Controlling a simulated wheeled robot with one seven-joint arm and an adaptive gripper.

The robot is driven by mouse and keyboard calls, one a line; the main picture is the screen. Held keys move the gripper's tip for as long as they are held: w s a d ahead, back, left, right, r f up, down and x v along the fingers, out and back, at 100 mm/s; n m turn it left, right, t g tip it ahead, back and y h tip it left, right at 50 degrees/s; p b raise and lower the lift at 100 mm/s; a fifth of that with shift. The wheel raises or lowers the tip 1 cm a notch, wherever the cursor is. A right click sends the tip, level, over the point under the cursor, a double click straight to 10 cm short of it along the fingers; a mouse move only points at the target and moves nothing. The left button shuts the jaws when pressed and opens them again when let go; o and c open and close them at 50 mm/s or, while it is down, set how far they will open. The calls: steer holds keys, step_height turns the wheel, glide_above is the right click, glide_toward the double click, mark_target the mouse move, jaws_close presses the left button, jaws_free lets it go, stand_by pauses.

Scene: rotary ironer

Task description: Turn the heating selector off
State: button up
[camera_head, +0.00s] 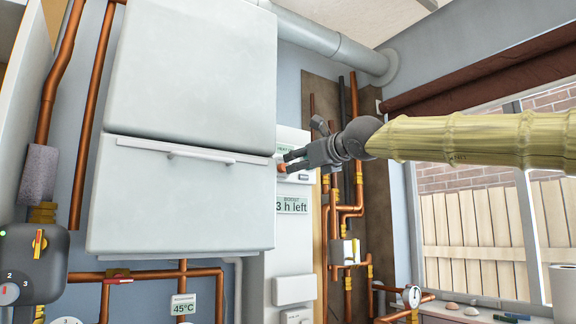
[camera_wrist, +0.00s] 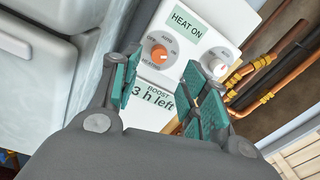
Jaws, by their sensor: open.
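A white control panel (camera_wrist: 165,90) carries a green "HEAT ON" label (camera_wrist: 186,24), an orange knob (camera_wrist: 159,54) with a pale pointer, and a white knob (camera_wrist: 216,66). Small lettering rings the orange knob, including what looks like "OFF"; which mark the pointer meets is too small to tell. The orange knob also shows in the head view (camera_head: 281,168), partly behind my gripper (camera_head: 287,162). In the wrist view my gripper (camera_wrist: 172,78) is open, its teal-padded fingers apart, with the orange knob seen between them. Contact with the knob cannot be told.
A large white cabinet (camera_head: 190,205) with a handle stands directly left of the panel. A "BOOST 3 h left" label (camera_head: 292,205) sits below the knobs. Copper pipes (camera_head: 348,210) run to the right of the panel. A window (camera_head: 480,200) is further right.

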mark_target(283, 168)
steer(key=p+x, duration=0.1)
steer(key=x, duration=0.5)
steer(key=shift+w+a, duration=0.2)
steer(key=shift+w, duration=0.05)
jaws_close()
